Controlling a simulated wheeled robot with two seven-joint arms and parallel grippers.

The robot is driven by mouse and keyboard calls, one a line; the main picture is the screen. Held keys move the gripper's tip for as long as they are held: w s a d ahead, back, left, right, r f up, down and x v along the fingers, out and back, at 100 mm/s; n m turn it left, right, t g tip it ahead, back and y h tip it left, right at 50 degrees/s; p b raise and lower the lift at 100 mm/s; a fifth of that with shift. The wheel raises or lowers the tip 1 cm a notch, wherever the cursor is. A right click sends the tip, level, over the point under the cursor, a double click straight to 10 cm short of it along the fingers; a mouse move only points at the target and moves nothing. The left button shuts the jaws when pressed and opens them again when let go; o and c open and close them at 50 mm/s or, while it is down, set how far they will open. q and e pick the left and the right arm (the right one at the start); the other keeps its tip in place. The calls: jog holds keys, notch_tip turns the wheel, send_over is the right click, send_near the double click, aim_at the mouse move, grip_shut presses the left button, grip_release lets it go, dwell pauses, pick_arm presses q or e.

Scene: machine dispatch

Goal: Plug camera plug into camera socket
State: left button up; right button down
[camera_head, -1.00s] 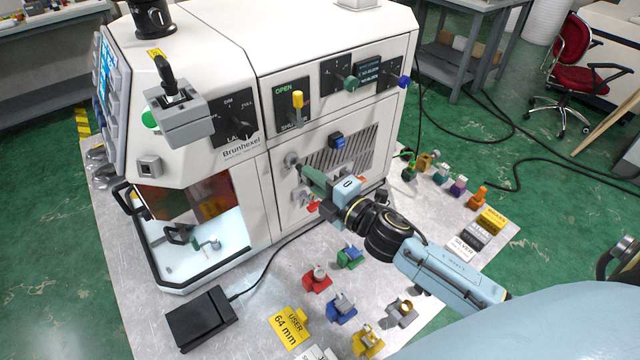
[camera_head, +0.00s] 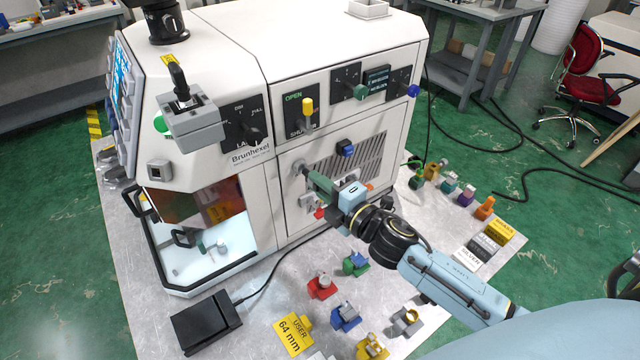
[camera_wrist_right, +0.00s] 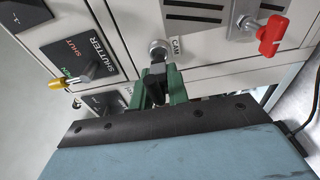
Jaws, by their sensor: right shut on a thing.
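The camera socket is a round silver fitting (camera_wrist_right: 159,49) beside a CAM label on the machine's white front. In the head view it shows as a small grey ring (camera_head: 298,167) left of the vent. My right gripper (camera_head: 314,181) has green fingers and is shut on the dark camera plug (camera_wrist_right: 154,79), which points at the socket. The plug's tip is right at the socket's lower edge in the wrist view; I cannot tell whether it touches or has entered. The fingers hide part of the plug. My left gripper is not in view.
A red-handled valve (camera_wrist_right: 271,36) sits right of the socket. The yellow-tipped shutter lever (camera_head: 308,107) is above it. A black pedal (camera_head: 205,321) lies at front left.

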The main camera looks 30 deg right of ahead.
dwell(0.3)
jog(key=shift+x, duration=1.1)
jog(key=shift+d, duration=0.15)
jog(key=c, duration=0.9)
grip_release()
jog(key=shift+w, duration=0.1)
jog(key=shift+a+p+v, duration=0.15)
jog(key=shift+a+v, duration=0.05)
jog(key=shift+v, duration=1.3)
jog(key=shift+a+p+v, duration=0.15)
jog(key=shift+a+v, duration=0.05)
jog(key=shift+v, duration=1.3)
